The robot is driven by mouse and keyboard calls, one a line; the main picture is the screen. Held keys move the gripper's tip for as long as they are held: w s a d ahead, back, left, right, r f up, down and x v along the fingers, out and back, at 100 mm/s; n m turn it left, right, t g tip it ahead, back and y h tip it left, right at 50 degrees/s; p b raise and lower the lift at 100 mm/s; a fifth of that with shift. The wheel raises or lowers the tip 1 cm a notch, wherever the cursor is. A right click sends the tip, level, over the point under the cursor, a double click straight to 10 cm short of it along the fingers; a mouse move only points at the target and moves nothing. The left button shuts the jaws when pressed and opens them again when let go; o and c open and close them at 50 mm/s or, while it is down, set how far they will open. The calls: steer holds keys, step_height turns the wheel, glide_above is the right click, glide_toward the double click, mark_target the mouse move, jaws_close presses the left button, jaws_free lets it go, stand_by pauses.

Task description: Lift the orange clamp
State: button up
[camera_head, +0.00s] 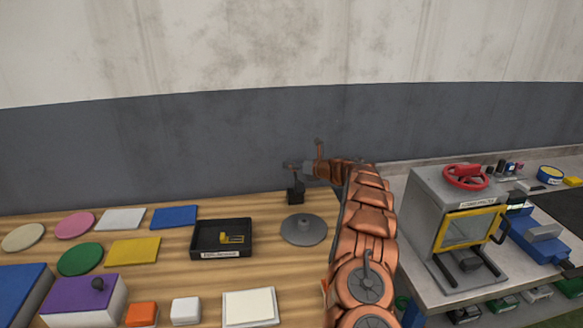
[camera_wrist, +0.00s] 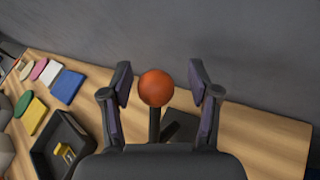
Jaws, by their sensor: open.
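The clamp shows in the wrist view as an orange ball knob (camera_wrist: 155,88) on a dark upright stem (camera_wrist: 154,125). A dark block (camera_wrist: 182,128) sits beside the stem at the wooden table's back area. In the head view a dark block (camera_head: 295,194) stands near the table's back edge, below the end of my arm; the orange knob cannot be made out there. My gripper (camera_wrist: 160,74) is open, with one finger on each side of the knob in the picture. Gaps show on both sides. How far the knob is in depth from the fingers I cannot tell.
A grey disc (camera_head: 303,232) and a black tray (camera_head: 196,250) with a yellow piece (camera_head: 232,239) lie nearby. Coloured plates and blocks fill the table's left. A wall (camera_head: 150,160) rises behind. A grey machine (camera_head: 428,215) with a red wheel (camera_head: 466,177) stands right.

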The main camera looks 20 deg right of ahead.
steer(key=shift+s, duration=0.1)
steer(key=v, duration=1.2)
stand_by(0.6)
